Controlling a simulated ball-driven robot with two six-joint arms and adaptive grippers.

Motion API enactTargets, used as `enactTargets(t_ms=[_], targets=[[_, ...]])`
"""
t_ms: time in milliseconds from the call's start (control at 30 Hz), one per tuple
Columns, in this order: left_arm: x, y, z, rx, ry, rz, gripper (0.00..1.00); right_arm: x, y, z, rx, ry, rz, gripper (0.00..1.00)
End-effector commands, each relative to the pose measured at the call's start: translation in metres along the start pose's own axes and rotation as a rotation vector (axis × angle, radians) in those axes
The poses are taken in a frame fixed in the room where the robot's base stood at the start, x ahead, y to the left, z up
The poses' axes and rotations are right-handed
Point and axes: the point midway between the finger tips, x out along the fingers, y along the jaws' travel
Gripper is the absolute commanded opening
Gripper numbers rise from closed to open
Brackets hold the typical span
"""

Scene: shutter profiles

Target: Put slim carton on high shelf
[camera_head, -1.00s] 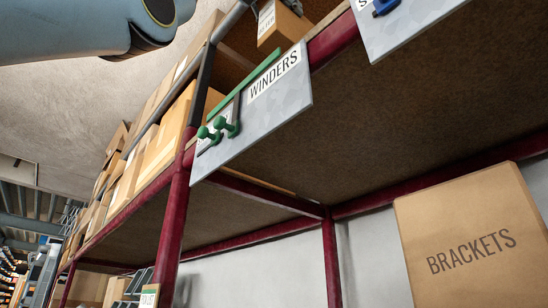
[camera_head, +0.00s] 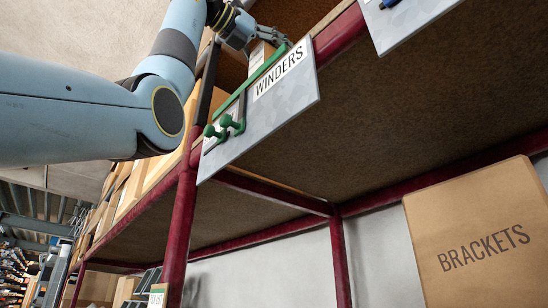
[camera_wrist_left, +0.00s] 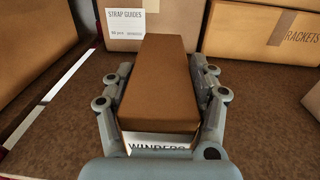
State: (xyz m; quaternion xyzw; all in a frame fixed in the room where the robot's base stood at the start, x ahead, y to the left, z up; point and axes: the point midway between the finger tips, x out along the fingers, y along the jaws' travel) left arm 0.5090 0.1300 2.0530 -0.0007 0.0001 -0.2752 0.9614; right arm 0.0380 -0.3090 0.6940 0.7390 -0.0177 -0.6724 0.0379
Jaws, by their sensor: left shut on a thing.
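The slim carton (camera_wrist_left: 160,84) is a narrow brown box, seen in the left wrist view between the fingers. A white label reading WINDERS shows at its near end. My left gripper (camera_wrist_left: 162,90) is shut on it, one finger along each long side. In the head view, the gripper (camera_head: 262,36) and part of the carton (camera_head: 261,56) are at the front edge of the high shelf (camera_wrist_left: 55,125), behind the green strip. I cannot tell whether the carton touches the shelf board. My right gripper is not in view.
A STRAP GUIDES box (camera_wrist_left: 118,30) stands just behind the carton, with a box labelled as brackets (camera_wrist_left: 262,30) to its right. Bare board lies on both sides. A grey WINDERS panel (camera_head: 270,110) with green knobs hangs at the shelf front. A BRACKETS box (camera_head: 480,235) stands lower.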

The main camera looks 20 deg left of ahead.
Motion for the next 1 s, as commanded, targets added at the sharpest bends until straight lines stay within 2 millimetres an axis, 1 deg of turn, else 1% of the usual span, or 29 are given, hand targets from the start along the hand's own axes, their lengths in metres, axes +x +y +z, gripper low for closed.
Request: enactTargets(t_ms=[100, 233, 267, 400, 500, 733, 833, 933, 1000], targets=[[-0.001, 0.0, 0.001, 0.001, -0.003, 0.0, 0.0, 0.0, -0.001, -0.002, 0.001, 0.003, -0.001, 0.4], [0.0, 0.0, -0.004, 0.0, -0.003, 0.0, 0.0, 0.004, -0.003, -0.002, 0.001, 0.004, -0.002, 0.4], [0.0, 0.0, -0.004, 0.0, 0.0, 0.0, 0.62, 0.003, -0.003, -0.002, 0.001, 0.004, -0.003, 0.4], [0.0, 0.0, -0.003, 0.0, 0.0, 0.0, 0.8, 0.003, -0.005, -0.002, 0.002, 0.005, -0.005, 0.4], [0.0, 0.0, -0.003, 0.0, 0.0, 0.0, 0.92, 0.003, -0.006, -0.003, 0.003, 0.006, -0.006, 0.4], [0.0, 0.0, -0.003, 0.0, 0.0, 0.0, 0.92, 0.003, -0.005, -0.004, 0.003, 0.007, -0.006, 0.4], [0.0, 0.0, 0.002, 0.0, 0.0, 0.0, 0.92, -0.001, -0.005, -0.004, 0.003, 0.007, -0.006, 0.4], [-0.013, 0.001, -0.001, 0.001, -0.002, 0.002, 0.92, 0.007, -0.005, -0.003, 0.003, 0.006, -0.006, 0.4], [-0.027, 0.0, -0.002, 0.001, -0.003, 0.002, 0.92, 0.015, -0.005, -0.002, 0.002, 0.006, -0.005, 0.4]])
